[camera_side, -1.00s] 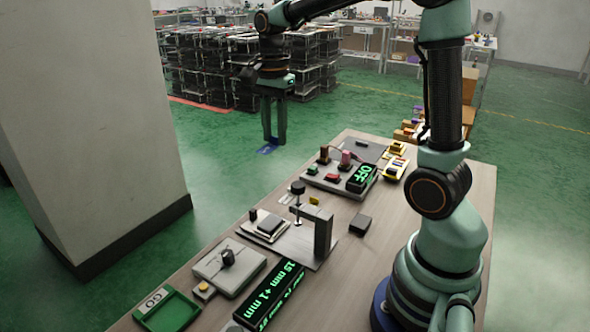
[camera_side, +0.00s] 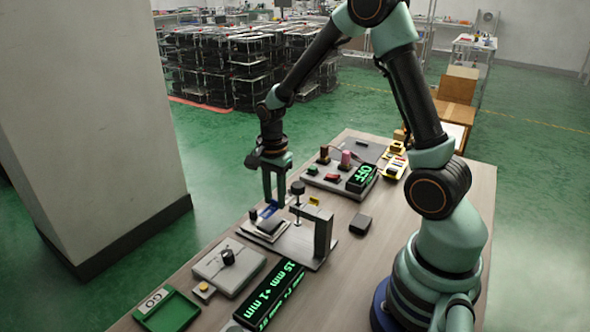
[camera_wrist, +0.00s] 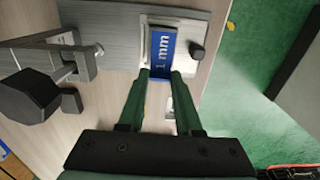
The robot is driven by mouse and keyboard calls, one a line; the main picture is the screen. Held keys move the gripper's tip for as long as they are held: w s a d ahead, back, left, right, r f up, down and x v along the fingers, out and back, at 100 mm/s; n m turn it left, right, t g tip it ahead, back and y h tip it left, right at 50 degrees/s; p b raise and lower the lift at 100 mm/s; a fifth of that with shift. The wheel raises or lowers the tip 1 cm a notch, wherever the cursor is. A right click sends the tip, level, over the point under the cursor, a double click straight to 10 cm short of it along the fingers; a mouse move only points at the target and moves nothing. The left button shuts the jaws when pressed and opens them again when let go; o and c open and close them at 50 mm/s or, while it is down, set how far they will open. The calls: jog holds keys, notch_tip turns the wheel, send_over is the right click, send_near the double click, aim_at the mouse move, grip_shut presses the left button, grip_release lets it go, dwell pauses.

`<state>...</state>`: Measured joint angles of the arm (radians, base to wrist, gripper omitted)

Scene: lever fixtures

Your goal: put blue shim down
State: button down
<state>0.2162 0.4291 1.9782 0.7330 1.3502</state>
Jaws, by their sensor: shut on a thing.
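The blue shim (camera_side: 268,211), marked "1 mm", is held in my gripper (camera_side: 272,199), whose two green fingers are shut on its near end. In the wrist view the shim (camera_wrist: 164,48) reaches forward from the fingertips (camera_wrist: 160,74), above or on a pale plate. I cannot tell whether the shim touches the block. The clamp fixture (camera_side: 322,240) has an upright post and a black-knobbed spindle (camera_side: 298,188) beside the gripper; the knob also shows in the wrist view (camera_wrist: 28,96).
A display (camera_side: 270,296) reads "15 mm +1 mm". A grey plate with a black knob (camera_side: 228,257) and a green tray (camera_side: 168,311) lie at the front left. A dark block (camera_side: 360,223) sits right of the post.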

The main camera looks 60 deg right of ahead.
aim_at(275, 206)
jog(key=shift+f, duration=1.55)
jog(key=c, duration=0.6)
grip_release()
jog(key=shift+f, duration=0.15)
notch_tip(275, 206, up, 12)
jog(key=s+a+r+n+t, duration=0.5)
jog(key=s+a+r+n, duration=0.3)
jog(key=n, duration=1)
jog(key=shift+s+a+r+t, duration=0.2)
jog(key=shift+s+r+t, duration=0.1)
jog(key=shift+s+r, duration=0.5)
